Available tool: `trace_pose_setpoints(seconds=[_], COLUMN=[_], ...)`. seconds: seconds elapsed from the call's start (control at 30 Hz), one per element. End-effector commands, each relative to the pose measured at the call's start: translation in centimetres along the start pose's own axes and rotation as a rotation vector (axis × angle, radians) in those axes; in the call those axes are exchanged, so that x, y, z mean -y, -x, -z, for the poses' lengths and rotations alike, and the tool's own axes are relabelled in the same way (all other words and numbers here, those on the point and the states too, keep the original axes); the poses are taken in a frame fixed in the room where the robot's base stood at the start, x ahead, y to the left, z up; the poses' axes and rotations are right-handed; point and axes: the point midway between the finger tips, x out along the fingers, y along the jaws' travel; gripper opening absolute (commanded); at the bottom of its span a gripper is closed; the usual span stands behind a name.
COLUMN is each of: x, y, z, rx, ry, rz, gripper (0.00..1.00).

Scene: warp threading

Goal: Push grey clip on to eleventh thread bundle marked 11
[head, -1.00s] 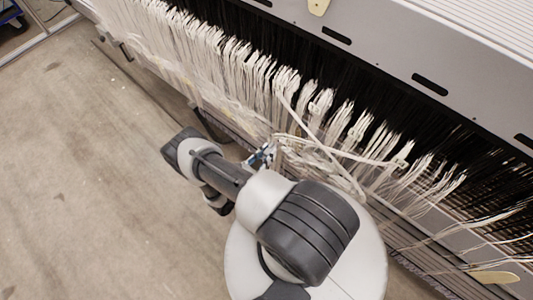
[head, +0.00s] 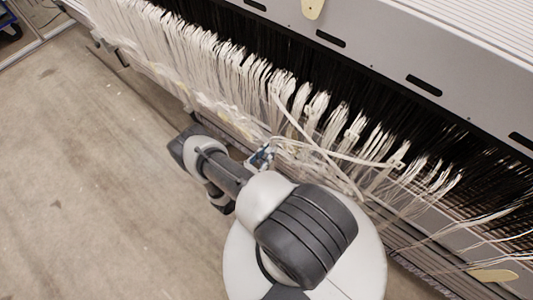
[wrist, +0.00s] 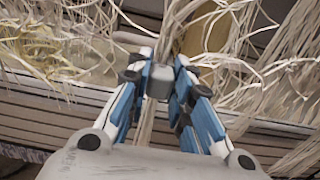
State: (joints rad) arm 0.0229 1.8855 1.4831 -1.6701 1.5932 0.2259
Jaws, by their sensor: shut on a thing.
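My gripper (wrist: 163,75), with blue and white fingers, is shut on a small grey clip (wrist: 159,83) in the wrist view. A pale thread bundle (wrist: 145,122) shows just below the clip, between the fingers, and threads also spread above it. I cannot tell whether the clip is around this bundle or only against it. In the head view my gripper (head: 261,157) is at the lower edge of the row of thread bundles (head: 235,62). The clip is too small to make out there. No number 11 is legible.
A grey machine panel (head: 400,50) with dark slots runs behind the threads. Long pale strands (head: 335,155) cross just right of my gripper. Loose threads (wrist: 40,50) tangle at the left of the wrist view. Bare floor (head: 80,200) lies open at the left.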

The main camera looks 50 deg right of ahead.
Motion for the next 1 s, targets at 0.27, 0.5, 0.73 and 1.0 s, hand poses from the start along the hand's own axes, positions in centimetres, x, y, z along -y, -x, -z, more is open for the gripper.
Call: trace_pose_setpoints(seconds=[0.27,0.5,0.73,1.0], x=[0.0,0.0,0.0,0.0], y=[-0.8,-1.4,-1.8,-1.8], z=[0.0,0.0,0.0,0.0], rx=[0.0,0.001,0.001,0.001], ry=[0.0,0.0,0.0,0.0], rz=[0.001,0.002,0.0,0.001], gripper=[0.05,0.05,0.05,0.05])
